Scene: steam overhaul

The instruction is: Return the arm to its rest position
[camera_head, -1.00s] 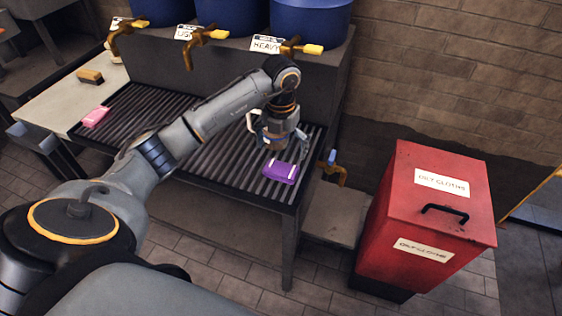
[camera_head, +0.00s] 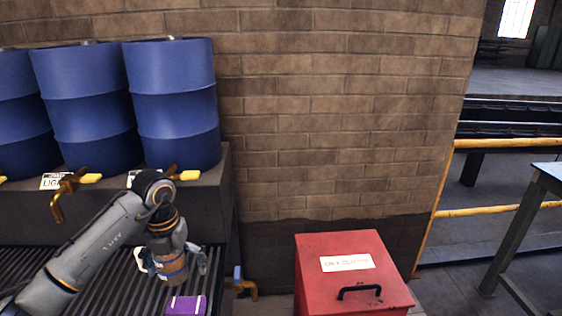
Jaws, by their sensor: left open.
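My left arm comes in from the lower left. My left gripper (camera_head: 172,272) is open and hangs over the slatted dark grating (camera_head: 110,268), pointing down. A purple block-like item with pale bands (camera_head: 186,305) lies on the grating just below and right of the gripper, apart from it, cut by the bottom edge of the view. Nothing shows between the fingers, though the near side of the hand hides part of that space. My right gripper is not in view.
Blue drums (camera_head: 172,102) with brass taps (camera_head: 70,190) stand on a ledge behind the arm. A red lidded bin (camera_head: 350,275) stands to the right. A brick wall (camera_head: 330,120) closes the back. A yellow railing (camera_head: 500,210) and a grey table frame (camera_head: 520,230) are at far right.

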